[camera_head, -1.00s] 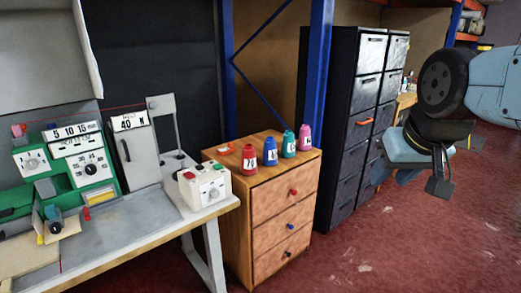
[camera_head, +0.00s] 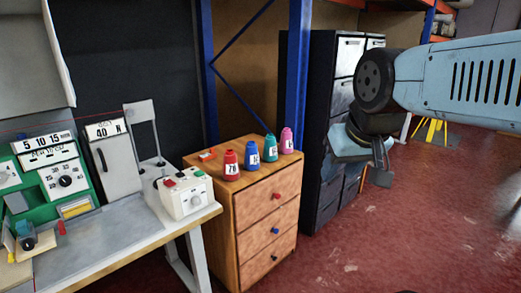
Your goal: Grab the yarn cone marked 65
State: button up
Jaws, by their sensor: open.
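Four labelled yarn cones stand upright in a row on top of a wooden drawer cabinet (camera_head: 264,209). They are a red cone (camera_head: 231,165), a blue cone (camera_head: 253,154), a teal cone (camera_head: 270,148) and a pink cone (camera_head: 287,141). The red cone's label looks like 76; the other numbers are too small to read surely, so I cannot tell which is 65. My gripper (camera_head: 364,168) is open, to the right of the cones and apart from them, in front of the dark cabinet. It is partly hidden by my wrist.
A small red item (camera_head: 207,155) lies at the cabinet top's back left. A workbench (camera_head: 130,248) with a white control box (camera_head: 184,193) and green machine (camera_head: 50,175) stands at left. A dark drawer cabinet (camera_head: 326,130) stands behind right. Red floor (camera_head: 400,230) is open at right.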

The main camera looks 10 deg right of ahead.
aim_at(269, 154)
jog(key=i, duration=0.9)
jog(key=z, duration=0.05)
